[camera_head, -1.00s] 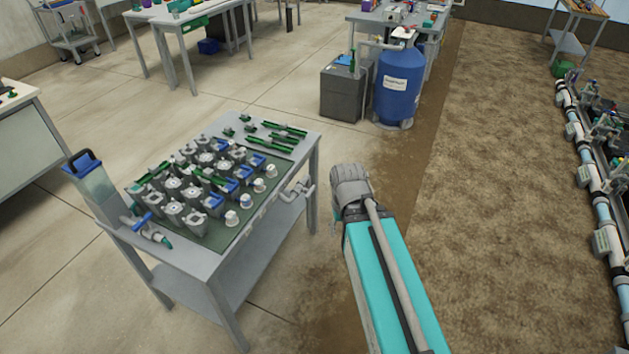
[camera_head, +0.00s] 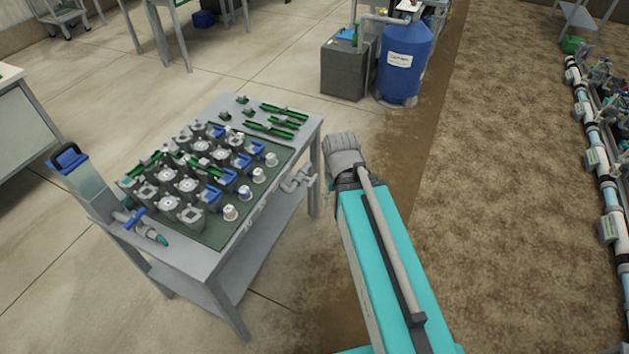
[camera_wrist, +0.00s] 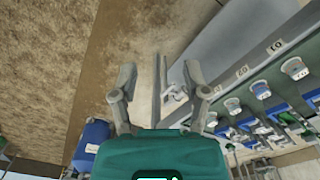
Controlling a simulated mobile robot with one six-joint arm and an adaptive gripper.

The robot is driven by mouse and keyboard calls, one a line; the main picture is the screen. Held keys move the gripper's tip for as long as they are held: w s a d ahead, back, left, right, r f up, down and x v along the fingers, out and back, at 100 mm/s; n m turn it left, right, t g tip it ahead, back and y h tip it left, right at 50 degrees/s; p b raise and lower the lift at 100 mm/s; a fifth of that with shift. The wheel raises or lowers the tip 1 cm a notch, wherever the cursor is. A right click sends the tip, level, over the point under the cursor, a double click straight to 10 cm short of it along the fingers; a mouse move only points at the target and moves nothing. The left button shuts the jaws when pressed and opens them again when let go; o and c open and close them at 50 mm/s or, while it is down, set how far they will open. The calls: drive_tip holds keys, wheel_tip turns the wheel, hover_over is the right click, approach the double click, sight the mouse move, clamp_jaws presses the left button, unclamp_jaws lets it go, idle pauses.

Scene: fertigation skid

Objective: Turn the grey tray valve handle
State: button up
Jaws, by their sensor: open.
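The grey tray valve (camera_head: 298,180) with its handle is a small piece of bent grey pipework on the right side of the grey table (camera_head: 230,262), just below the top. In the wrist view the valve handle (camera_wrist: 173,93) shows between my fingers, nearer the right one, beside the table edge. My gripper (camera_wrist: 158,76) is open and empty, with its fingers spread wide. Whether the handle lies within the fingers' reach or beyond it I cannot tell. In the head view my gripper is hidden behind my arm.
The table top carries several grey and blue valve blocks and white-capped knobs (camera_head: 244,192). A blue tank (camera_head: 403,65) stands behind. Bare brown ground (camera_head: 500,200) lies to the right.

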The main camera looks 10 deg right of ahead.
drive_tip(key=shift+f, duration=0.1)
drive_tip(key=m+t+y+b, duration=0.7)
drive_tip(key=t+y+b, duration=0.6)
drive_tip(key=b, duration=3.1)
approach(313, 180)
drive_tip(key=d+g+y, duration=0.2)
drive_tip(key=d, duration=0.2)
drive_tip(key=shift+s+f, duration=0.3)
drive_tip(key=shift+s, duration=0.15)
drive_tip(key=shift+w+a, duration=0.1)
drive_tip(key=shift+a, duration=0.05)
drive_tip(key=shift+f+x, duration=0.2)
drive_tip(key=shift+x, duration=3.15)
drive_tip(key=shift+f+x, duration=0.15)
drive_tip(key=shift+x, duration=3.25)
